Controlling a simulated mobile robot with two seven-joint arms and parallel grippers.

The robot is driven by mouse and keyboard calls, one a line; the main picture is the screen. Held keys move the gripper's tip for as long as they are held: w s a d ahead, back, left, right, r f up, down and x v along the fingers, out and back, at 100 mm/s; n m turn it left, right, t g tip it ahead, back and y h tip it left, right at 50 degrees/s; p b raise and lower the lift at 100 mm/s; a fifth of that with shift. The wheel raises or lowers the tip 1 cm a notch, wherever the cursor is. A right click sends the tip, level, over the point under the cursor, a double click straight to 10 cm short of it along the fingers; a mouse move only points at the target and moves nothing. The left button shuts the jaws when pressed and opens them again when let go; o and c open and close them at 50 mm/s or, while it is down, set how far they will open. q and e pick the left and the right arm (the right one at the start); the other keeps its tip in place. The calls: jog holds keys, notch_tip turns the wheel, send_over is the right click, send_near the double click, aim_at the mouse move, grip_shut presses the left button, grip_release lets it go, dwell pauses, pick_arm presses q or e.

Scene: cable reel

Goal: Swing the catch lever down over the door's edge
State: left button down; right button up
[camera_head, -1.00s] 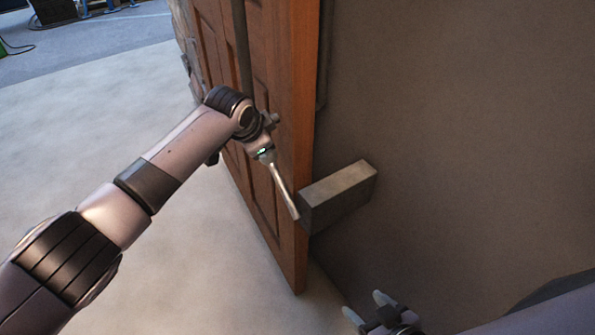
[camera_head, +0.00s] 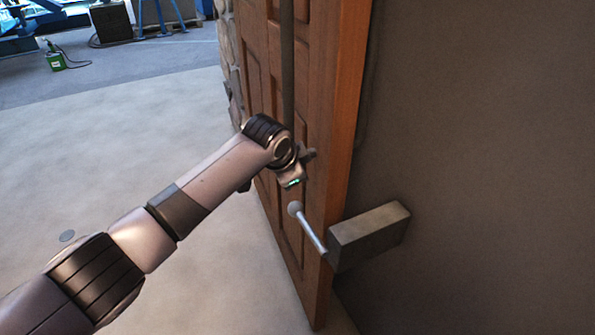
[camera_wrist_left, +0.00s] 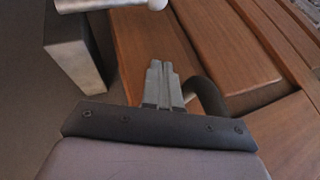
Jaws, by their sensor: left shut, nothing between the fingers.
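The catch lever (camera_head: 310,230) is a thin metal rod with a pale ball end. It slants up and left from the grey block (camera_head: 365,240), in front of the brown door (camera_head: 335,170) near its edge. My left gripper (camera_head: 292,182) is just above the ball end in the head view, with a small gap between them in the picture; its fingers are hard to see there. In the left wrist view my fingers (camera_wrist_left: 163,70) are shut and empty, pointing at the door's panels. The lever (camera_wrist_left: 105,4) crosses the top, ahead of the fingertips. My right gripper is out of view.
The grey wall (camera_head: 480,130) stands right of the door, with the block sticking out from it. A dark vertical bar (camera_head: 287,60) runs along the door's face. The pale floor (camera_head: 110,140) at left is open.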

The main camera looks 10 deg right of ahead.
pick_arm(q)
jog(key=shift+v, duration=2.6)
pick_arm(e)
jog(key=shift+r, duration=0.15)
pick_arm(q)
jog(key=shift+f, duration=0.1)
jog(key=s+a+f+n+t+h, duration=0.1)
jog(key=s+a+f+n, duration=0.3)
jog(key=f, duration=0.5)
jog(key=s+a+f+n+t+h, duration=0.1)
jog(key=s+f+n+h, duration=0.15)
jog(key=s+f, duration=0.45)
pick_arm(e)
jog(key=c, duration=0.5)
pick_arm(q)
jog(key=s+a+f+n+t+y, duration=0.1)
jog(key=s+a+f+n+y, duration=0.1)
jog(key=s+a, duration=0.7)
jog(key=s+a+f+n+t+y, duration=0.1)
jog(key=s+a+f+n+y, duration=0.2)
jog(key=s+a+f, duration=0.3)
jog(key=s+a+n, duration=0.1)
jog(key=s+a, duration=0.2)
jog(key=a, duration=0.1)
jog(key=shift+s+t, duration=0.2)
jog(key=shift+t, duration=0.2)
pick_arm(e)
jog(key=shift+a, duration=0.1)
